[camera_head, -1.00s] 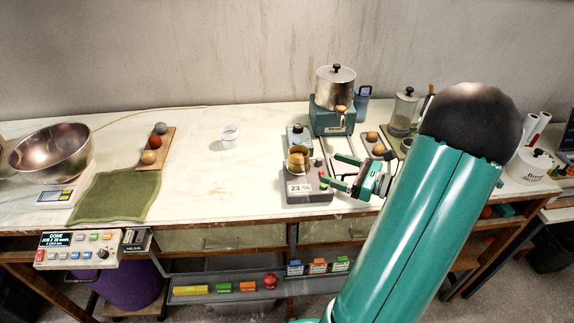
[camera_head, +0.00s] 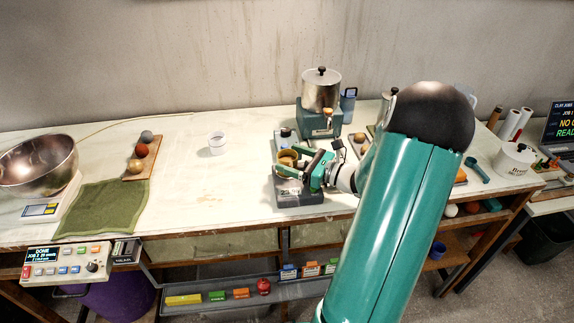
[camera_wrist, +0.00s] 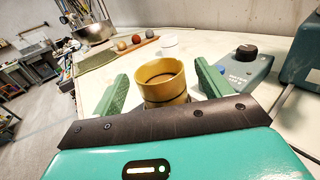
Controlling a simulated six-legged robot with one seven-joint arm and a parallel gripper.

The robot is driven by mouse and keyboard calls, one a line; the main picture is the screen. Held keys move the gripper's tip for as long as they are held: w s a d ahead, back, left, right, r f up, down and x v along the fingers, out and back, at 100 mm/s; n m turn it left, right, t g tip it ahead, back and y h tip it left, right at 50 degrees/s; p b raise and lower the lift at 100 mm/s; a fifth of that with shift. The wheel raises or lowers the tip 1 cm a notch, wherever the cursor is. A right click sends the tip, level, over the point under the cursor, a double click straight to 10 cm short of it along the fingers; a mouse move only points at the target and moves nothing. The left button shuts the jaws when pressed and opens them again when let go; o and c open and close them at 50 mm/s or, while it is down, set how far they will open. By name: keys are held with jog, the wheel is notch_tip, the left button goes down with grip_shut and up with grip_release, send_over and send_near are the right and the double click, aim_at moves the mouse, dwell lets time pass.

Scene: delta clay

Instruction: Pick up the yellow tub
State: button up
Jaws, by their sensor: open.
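The yellow tub (camera_wrist: 161,82) is a round, open-topped tub standing upright between the two green fingers of my gripper (camera_wrist: 158,92) in the wrist view. The fingers are open, one on each side of it, with a gap visible to the left finger. Its lower part is hidden by my gripper's dark front plate. In the head view the tub (camera_head: 287,157) stands on a grey device with a number display (camera_head: 290,191). My gripper (camera_head: 289,164) reaches it from the right, and its near finger partly covers the tub.
A metal pot on a teal base (camera_head: 321,121) stands behind the tub. A small white cup (camera_head: 217,143) is to the left. A board with several balls (camera_head: 140,160), a green cloth (camera_head: 104,207) and a metal bowl (camera_head: 40,163) lie farther left. The table between cup and device is clear.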

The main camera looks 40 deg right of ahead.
jog(key=shift+x, duration=1.2)
jog(key=c, duration=1.3)
jog(key=shift+o, duration=0.2)
jog(key=shift+r, duration=0.45)
notch_tip(320, 180, up, 2)
jog(key=shift+r, duration=0.1)
jog(key=s+a+r, duration=0.1)
jog(key=s+r, duration=0.9)
jog(key=s, duration=0.4)
jog(key=shift+s, duration=0.1)
